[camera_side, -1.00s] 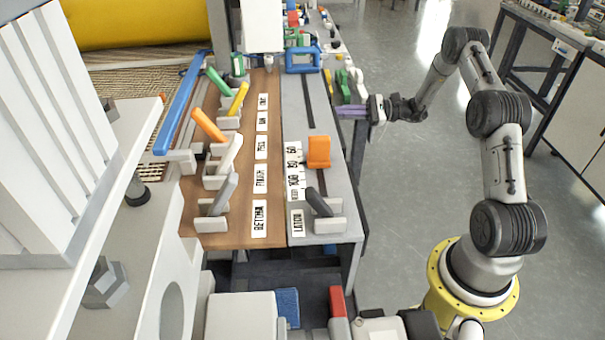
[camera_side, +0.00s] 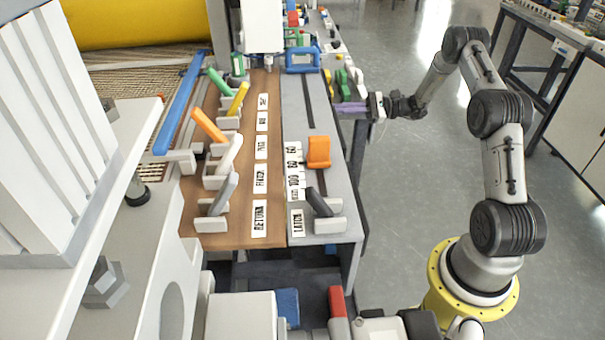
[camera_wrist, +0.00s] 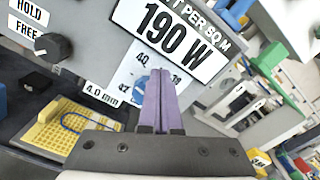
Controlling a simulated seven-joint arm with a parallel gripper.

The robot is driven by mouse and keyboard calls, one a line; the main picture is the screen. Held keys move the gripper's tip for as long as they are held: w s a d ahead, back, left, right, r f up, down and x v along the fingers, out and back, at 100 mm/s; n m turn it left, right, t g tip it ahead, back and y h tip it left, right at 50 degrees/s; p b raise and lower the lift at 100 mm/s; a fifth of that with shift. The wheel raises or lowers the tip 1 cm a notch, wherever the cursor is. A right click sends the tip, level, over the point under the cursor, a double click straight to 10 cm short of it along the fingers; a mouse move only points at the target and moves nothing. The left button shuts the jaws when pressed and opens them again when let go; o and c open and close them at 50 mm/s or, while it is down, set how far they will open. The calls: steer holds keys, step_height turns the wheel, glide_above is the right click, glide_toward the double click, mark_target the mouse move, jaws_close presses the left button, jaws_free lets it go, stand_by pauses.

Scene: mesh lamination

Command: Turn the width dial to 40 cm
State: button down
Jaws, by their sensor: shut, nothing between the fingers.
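The dial (camera_wrist: 141,84) is a blue round knob on a white scale plate (camera_wrist: 128,74) in the wrist view. Printed numbers stand around it, with a 40 above it; the others are small and hard to read. My gripper (camera_wrist: 160,76) has purple fingers that are shut and empty. They cover the right part of the dial; I cannot tell whether they touch it. The dial's pointer is not clear. In the side view my gripper (camera_side: 341,110) is at the right edge of the grey bench, and the dial is hidden there.
A large "190 W" sign (camera_wrist: 173,32) sits above the dial. A black knob (camera_wrist: 55,47) with HOLD and FREE labels is at upper left, and a yellow grid (camera_wrist: 65,131) lies below.

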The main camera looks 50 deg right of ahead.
steer(key=v, duration=0.6)
steer(key=shift+r, duration=0.2)
steer(key=w+a+f, duration=0.1)
steer(key=w+a, duration=0.1)
steer(key=a, duration=0.3)
steer(key=shift+w+a+f, duration=0.25)
steer(key=shift+w+a, duration=0.05)
steer(key=shift+a, duration=0.1)
stand_by(0.5)
steer(key=shift+w+d+f, duration=0.15)
steer(key=shift+w+f, duration=0.05)
stand_by(0.9)
steer(key=shift+w+d+r, duration=0.35)
steer(key=shift+w+d, duration=0.05)
steer(key=shift+d, duration=0.05)
stand_by(0.4)
